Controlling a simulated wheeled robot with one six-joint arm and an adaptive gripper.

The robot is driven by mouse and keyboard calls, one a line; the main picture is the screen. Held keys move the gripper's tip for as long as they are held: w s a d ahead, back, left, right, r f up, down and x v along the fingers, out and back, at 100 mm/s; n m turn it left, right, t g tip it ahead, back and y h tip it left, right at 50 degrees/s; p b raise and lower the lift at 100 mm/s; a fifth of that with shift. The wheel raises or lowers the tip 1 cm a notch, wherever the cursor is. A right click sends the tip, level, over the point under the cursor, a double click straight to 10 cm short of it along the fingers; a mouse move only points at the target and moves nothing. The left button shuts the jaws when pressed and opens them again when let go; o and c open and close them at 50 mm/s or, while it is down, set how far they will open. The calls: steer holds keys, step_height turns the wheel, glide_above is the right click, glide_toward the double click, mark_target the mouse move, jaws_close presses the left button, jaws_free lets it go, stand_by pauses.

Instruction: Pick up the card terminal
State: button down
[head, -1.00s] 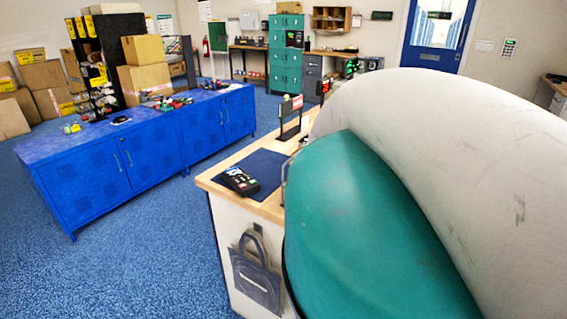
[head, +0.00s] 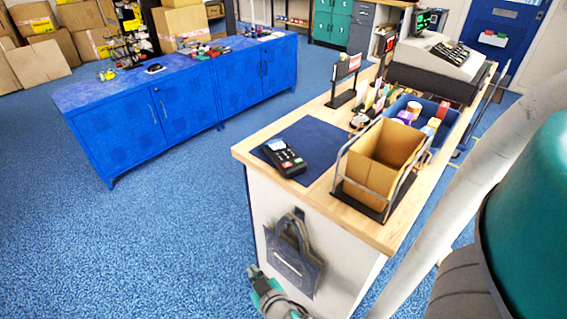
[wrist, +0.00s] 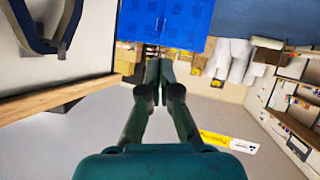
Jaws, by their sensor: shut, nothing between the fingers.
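The card terminal (head: 285,157) is a dark handheld device with a keypad and a small screen. It lies on a dark blue mat (head: 318,137) near the left end of the wooden counter (head: 245,150) in the head view. My gripper (head: 253,271) shows low at the bottom of the head view, below the counter top and beside the counter's white side panel. In the wrist view my gripper (wrist: 158,66) has its fingers together with nothing between them. The terminal is not visible in the wrist view.
A cardboard box in a wire rack (head: 385,158) stands right of the mat. Behind it are a blue tray (head: 448,119), a small sign stand (head: 345,80) and a cash register (head: 435,65). A dark bag (head: 293,257) hangs on the counter's side. Blue cabinets (head: 130,120) stand left across open floor.

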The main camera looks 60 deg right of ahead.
steer(key=w+d+r+m+g+h, duration=0.35)
steer(key=w+d+r+m, duration=0.2)
steer(key=d, duration=0.45)
steer(key=m+g+h, duration=0.4)
steer(key=m+g, duration=0.3)
steer(key=m, duration=0.1)
glide_toward(282, 157)
steer(key=shift+t, duration=0.25)
steer(key=d, duration=0.9)
steer(key=shift+d+f, duration=0.15)
steer(key=shift+d, duration=0.05)
steer(key=shift+f, duration=0.9)
